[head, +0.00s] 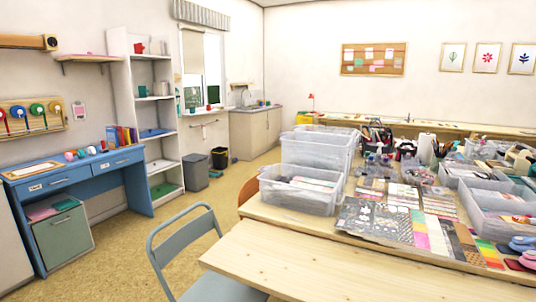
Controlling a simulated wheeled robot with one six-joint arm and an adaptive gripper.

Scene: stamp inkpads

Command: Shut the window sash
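The window (214,60) is in the back-left wall in the head view, between a tall white shelf and a sink corner. It is bright, with green showing low in its panes. A paler panel covers its upper left part. The window is far off and small, so I cannot tell how far its sash stands open. No handle is clear at this size. My gripper is not in view.
A grey striped blind (201,14) hangs above the window. Two bins, grey (195,172) and black (219,157), stand below it. A blue desk (75,178) is left, a grey-green chair (185,245) in front, a crowded wooden table (290,262) right. Floor (150,235) is open between.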

